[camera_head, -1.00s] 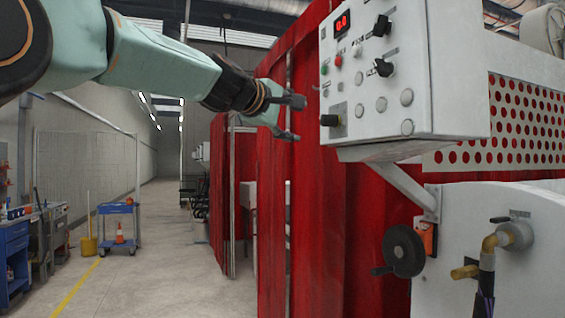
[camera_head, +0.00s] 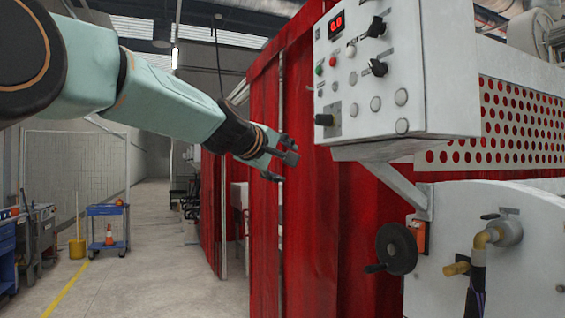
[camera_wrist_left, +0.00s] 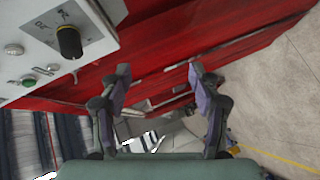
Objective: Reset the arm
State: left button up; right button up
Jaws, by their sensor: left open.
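My left gripper (camera_head: 283,163) is at the end of my teal left arm, in front of the red curtain and to the left of the control box. It is open and empty; in the left wrist view its two fingers (camera_wrist_left: 160,95) stand apart with nothing between them. The white control box (camera_head: 350,90) has a red display, several buttons and black knobs. A black knob (camera_wrist_left: 69,42) on the panel shows at the upper left of the left wrist view, apart from the fingers. My right gripper is not in view.
The red curtain (camera_head: 315,220) hangs behind the gripper. A white machine body with a black handwheel (camera_head: 396,249) and a brass valve (camera_head: 484,240) is at the lower right. A blue cart (camera_head: 107,211) stands far left. The floor aisle (camera_head: 165,260) is clear.

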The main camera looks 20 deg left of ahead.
pick_arm(q)
jog(key=shift+s+r, duration=0.1)
jog(key=shift+s, duration=0.05)
notch_tip(320, 180, down, 24)
jog(key=s+a+m+g+y+b, duration=0.1)
jog(key=s+m+g+y+b, duration=0.15)
jog(key=m, duration=0.25)
jog(key=s+d+f+m+g+b, duration=0.1)
jog(key=s+f, duration=0.2)
jog(key=f, duration=0.6)
jog(key=s+d+f+m+g, duration=0.1)
jog(key=s+f+m, duration=0.15)
jog(key=f, duration=0.55)
jog(key=s+f+m+g+b, duration=0.1)
jog(key=s+f, duration=0.3)
jog(key=f, duration=0.5)
jog(key=s+d+f+m+g+b, duration=0.1)
jog(key=s+f+g+b, duration=0.1)
jog(key=s+f, duration=0.7)
jog(key=s+d+f+m+g+b, duration=0.1)
jog(key=s+f+g, duration=0.3)
jog(key=s+f, duration=0.6)
jog(key=s+d+f+m+g+h+b, duration=0.1)
jog(key=s+f, duration=0.9)
jog(key=s, duration=1)
jog(key=d+g+b, duration=0.1)
jog(key=g+b, duration=0.1)
jog(key=shift+f+g, duration=0.25)
jog(key=shift+g, duration=0.1)
jog(key=shift+m, duration=0.25)
